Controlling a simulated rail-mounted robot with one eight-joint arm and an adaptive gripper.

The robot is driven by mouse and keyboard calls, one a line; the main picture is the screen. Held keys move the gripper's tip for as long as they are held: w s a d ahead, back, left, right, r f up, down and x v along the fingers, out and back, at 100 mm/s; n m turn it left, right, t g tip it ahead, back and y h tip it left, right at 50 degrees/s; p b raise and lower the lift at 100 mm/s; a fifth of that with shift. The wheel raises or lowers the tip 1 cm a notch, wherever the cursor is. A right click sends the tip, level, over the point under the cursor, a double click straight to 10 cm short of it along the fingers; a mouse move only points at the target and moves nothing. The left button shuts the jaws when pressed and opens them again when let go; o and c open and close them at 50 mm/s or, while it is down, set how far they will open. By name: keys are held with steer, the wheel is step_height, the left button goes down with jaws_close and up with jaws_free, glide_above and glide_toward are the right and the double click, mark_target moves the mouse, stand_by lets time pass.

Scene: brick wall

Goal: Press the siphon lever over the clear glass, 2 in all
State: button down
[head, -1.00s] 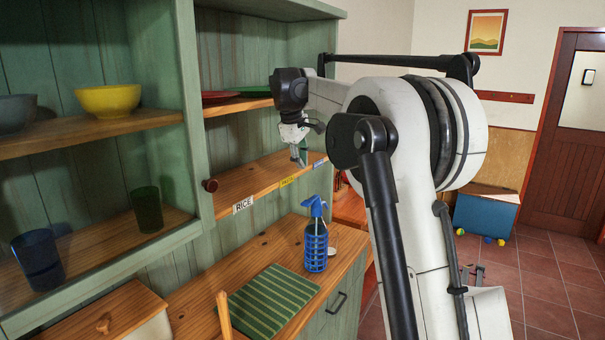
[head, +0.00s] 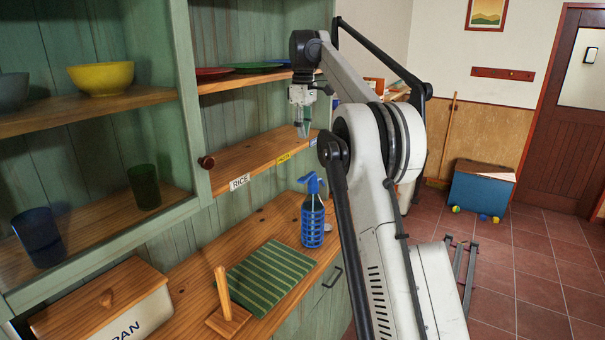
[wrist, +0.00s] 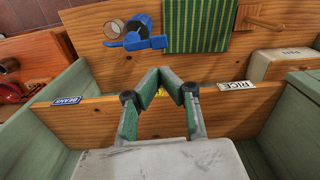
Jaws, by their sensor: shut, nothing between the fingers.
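The blue siphon (head: 313,220) with its caged body stands upright on the wooden counter. Its head and lever (head: 311,182) are at the top; it also shows from above in the wrist view (wrist: 138,38). My gripper (head: 303,130) is shut and empty, in front of the labelled shelf, above and apart from the siphon. Its green-padded fingers (wrist: 166,76) show in the wrist view.
A green striped cloth (head: 268,278), a wooden stand (head: 228,312) and a lidded bin (head: 110,310) are on the counter. The shelf edge (head: 262,169) with labels lies below my gripper. Cups (head: 144,187) and a yellow bowl (head: 101,78) are in the left cabinet.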

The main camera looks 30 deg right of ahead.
mark_target(303, 179)
steer(key=shift+f, duration=0.1)
step_height(303, 179, down, 14)
steer(key=shift+r+p, duration=0.1)
steer(key=shift+p, duration=0.75)
